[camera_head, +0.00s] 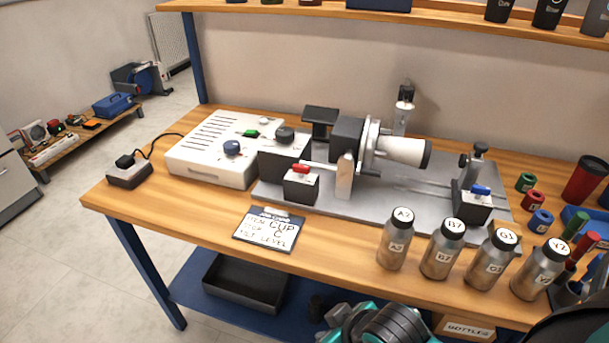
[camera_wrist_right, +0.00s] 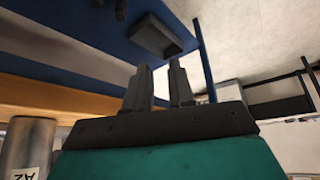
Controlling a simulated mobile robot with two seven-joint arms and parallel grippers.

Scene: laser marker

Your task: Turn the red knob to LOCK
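The red knob (camera_head: 300,169) sits on top of a small black-and-white box (camera_head: 299,187) at the left front of the grey machine plate. Its markings are too small to read, so I cannot tell which position it points to. My right gripper (camera_wrist_right: 160,66) shows in the right wrist view with its two dark fingers apart and nothing between them. It is away from the knob, and the knob is not in that view. My left gripper is not in view.
A clipboard (camera_head: 269,229) lies in front of the knob box. A white control unit (camera_head: 212,152) with a blue knob stands left. Several steel bottles (camera_head: 396,246) line the front edge. A blue knob (camera_head: 481,190) sits at the plate's right.

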